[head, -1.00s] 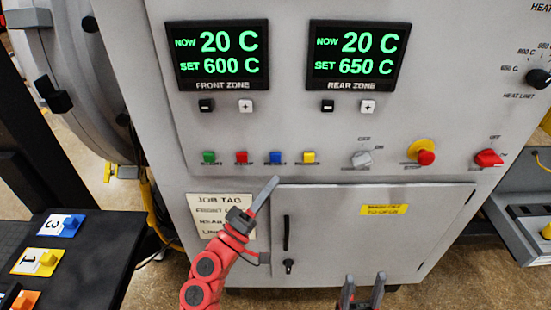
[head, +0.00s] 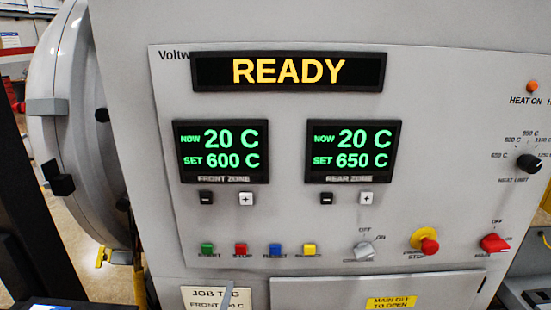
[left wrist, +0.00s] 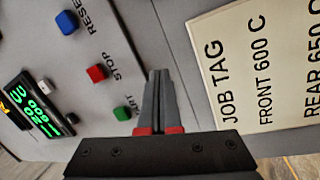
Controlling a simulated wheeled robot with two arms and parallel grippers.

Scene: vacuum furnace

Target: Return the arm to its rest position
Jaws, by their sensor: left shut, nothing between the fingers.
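My left gripper (left wrist: 157,95) is shut and empty in the left wrist view, with its grey fingers together. It points at the furnace front between the green start button (left wrist: 122,113) and the job tag (left wrist: 262,70). In the head view only the tip of my left gripper (head: 229,293) shows at the bottom edge, in front of the job tag (head: 202,296). The rest of my left arm is out of that view. My right gripper is out of view.
The furnace panel (head: 440,150) fills the head view. Its sign (head: 288,72) reads READY. The front display (head: 221,152) shows 20 C, set 600 C; the rear display (head: 353,152) shows 20 C, set 650 C. Several coloured buttons, a stop knob (head: 424,241) and a red switch (head: 494,243) stick out below.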

